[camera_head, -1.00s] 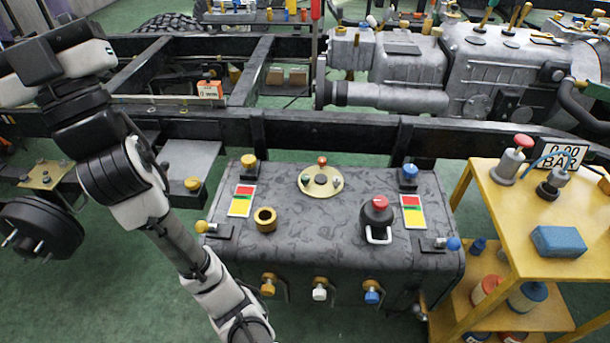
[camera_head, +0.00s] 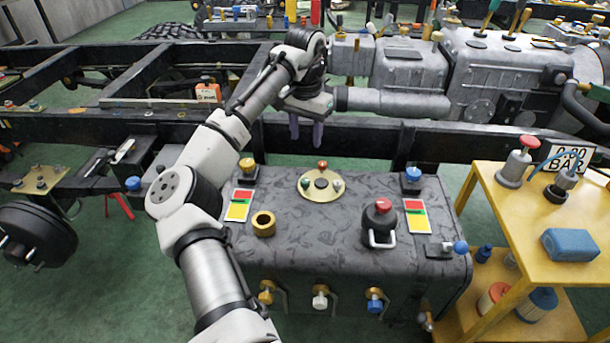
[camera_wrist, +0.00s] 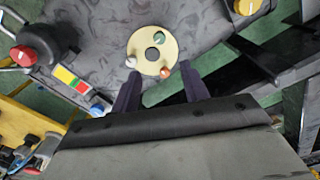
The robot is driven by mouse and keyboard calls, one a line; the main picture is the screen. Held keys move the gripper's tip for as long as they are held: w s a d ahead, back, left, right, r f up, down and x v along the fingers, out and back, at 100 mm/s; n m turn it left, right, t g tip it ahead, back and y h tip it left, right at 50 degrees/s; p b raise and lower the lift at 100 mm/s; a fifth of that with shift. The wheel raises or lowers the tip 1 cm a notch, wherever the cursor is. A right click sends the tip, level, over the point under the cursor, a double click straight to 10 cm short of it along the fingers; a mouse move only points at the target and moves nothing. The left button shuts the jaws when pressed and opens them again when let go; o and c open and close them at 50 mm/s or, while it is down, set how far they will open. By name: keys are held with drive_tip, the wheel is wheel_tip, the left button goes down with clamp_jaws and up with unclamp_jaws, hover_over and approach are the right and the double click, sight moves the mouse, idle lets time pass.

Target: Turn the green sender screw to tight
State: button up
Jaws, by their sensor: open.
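The brass sender disc (camera_head: 321,196) lies on top of the dark grey mottled tank. Three small screws stand around its dark centre: a green one (camera_wrist: 160,38), a white one (camera_wrist: 131,62) and an orange one (camera_wrist: 165,71). In the head view the green screw (camera_head: 305,185) seems to be the one on the disc's left; its turn position is too small to read. My gripper (camera_head: 306,132) hangs above and beyond the tank's far edge, fingers down. In the wrist view my gripper (camera_wrist: 161,88) is open and empty, apart from the screws, with the orange one nearest.
A yellow cart (camera_head: 505,215) is at right.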

sight(305, 180)
wheel_tip(305, 180, down, 14)
drive_tip(key=shift+s+r, duration=0.1)
idle(0.4)
drive_tip(key=shift+c, duration=0.5)
clamp_jaws()
